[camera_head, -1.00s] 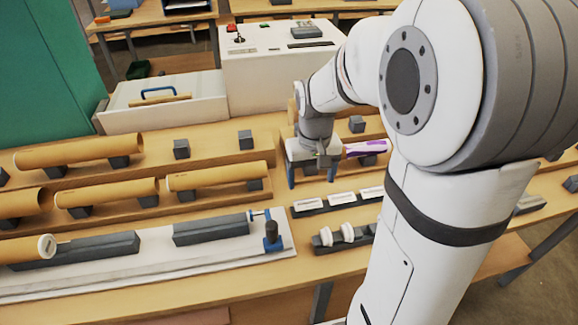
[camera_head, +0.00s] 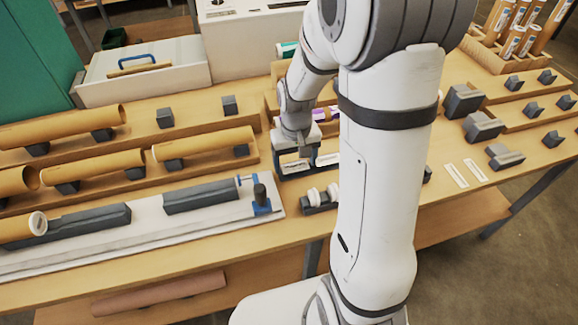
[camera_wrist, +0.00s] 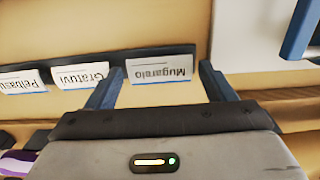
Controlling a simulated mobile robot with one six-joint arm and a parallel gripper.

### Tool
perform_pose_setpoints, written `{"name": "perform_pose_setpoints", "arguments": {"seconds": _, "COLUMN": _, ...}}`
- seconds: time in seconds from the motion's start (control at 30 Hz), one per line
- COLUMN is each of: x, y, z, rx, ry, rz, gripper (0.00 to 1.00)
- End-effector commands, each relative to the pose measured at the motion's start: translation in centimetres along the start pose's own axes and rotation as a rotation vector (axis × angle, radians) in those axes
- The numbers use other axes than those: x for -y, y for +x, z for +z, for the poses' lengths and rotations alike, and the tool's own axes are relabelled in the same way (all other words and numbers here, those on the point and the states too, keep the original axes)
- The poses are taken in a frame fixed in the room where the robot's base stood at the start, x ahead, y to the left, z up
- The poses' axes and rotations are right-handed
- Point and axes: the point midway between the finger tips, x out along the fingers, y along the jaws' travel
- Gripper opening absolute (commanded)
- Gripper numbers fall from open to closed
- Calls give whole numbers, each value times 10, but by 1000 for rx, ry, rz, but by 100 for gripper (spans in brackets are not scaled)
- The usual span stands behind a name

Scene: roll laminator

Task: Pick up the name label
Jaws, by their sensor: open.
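Three white name labels stand in a row on a dark rack (camera_wrist: 185,55) in the wrist view. Their text is upside down there: "Mugaralo" (camera_wrist: 160,71), "Gratuvi" (camera_wrist: 81,75) and "Peltasu" (camera_wrist: 22,82). My gripper (camera_wrist: 161,78) is open, with one blue-grey finger on each side of the Mugaralo label. Nothing is held, and I cannot tell whether the fingers touch the label. In the head view my gripper (camera_head: 296,158) is low over the left end of the rack, partly covering the label there. My arm hides much of the rack's right part.
A purple-marked item (camera_head: 325,114) lies behind the rack. White round end pieces (camera_head: 322,194) sit on a dark holder in front. A white fixture with a blue clamp (camera_head: 262,201) is at left. Brown tubes (camera_head: 205,143) lie on dark blocks. Two white strips (camera_head: 456,175) lie at right.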

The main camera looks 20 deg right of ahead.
Motion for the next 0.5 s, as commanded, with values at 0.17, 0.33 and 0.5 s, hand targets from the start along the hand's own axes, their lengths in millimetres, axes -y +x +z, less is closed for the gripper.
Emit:
{"name": "perform_pose_setpoints", "arguments": {"seconds": 0.17, "x": 0, "y": 1, "z": 0, "rx": 0, "ry": 1, "rz": 0, "gripper": 76}}
{"name": "perform_pose_setpoints", "arguments": {"seconds": 0.33, "x": 0, "y": 4, "z": 0, "rx": 0, "ry": 1, "rz": 0, "gripper": 76}}
{"name": "perform_pose_setpoints", "arguments": {"seconds": 0.5, "x": 0, "y": 5, "z": 0, "rx": 0, "ry": 1, "rz": 0, "gripper": 76}}
